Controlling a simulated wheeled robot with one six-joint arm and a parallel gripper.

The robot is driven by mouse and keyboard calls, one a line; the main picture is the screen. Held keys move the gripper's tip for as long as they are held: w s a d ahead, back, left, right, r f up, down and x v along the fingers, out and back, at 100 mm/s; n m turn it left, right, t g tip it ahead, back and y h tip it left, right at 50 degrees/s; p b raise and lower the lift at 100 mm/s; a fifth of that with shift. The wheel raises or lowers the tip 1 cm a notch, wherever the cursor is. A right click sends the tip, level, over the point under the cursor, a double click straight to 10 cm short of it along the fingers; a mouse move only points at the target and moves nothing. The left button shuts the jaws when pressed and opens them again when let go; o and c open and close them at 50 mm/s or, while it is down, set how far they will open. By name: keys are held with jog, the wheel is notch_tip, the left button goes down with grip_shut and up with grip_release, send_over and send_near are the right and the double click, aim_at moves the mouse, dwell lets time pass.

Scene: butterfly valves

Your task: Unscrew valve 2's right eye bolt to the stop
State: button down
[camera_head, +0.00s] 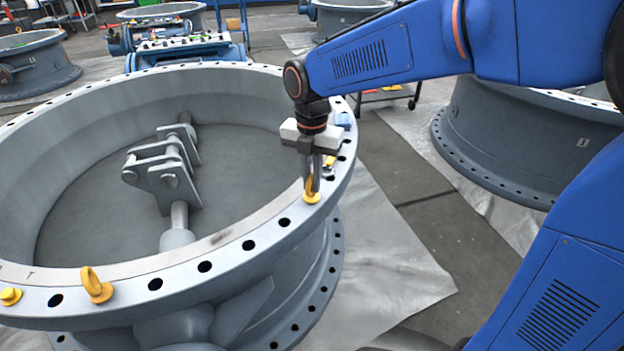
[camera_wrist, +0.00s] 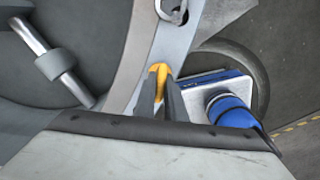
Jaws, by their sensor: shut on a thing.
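The large grey valve (camera_head: 220,250) fills the left of the head view, its flange ring full of bolt holes. The right yellow eye bolt (camera_head: 312,196) stands upright in the flange at the right side. My gripper (camera_head: 316,188) points down over it and is shut on its ring. In the wrist view the yellow eye bolt (camera_wrist: 158,71) shows between the two dark fingers of my gripper (camera_wrist: 162,98); the fingers hide much of the ring. I cannot see how far its thread sits in the hole.
Another yellow eye bolt (camera_head: 96,285) and a yellow cap (camera_head: 10,296) are at the flange's front left. A metal shackle (camera_wrist: 172,10) lies near the gripped bolt. A blue device (camera_wrist: 230,110) is beside the flange. Another grey valve (camera_head: 530,135) stands at right, with floor between.

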aim_at(311, 176)
jog(key=n, duration=0.4)
jog(key=shift+a+r+n, duration=0.1)
jog(key=shift+n, duration=2)
jog(key=c, duration=1.8)
grip_release()
notch_tip(311, 176, up, 17)
jog(key=shift+r, duration=0.15)
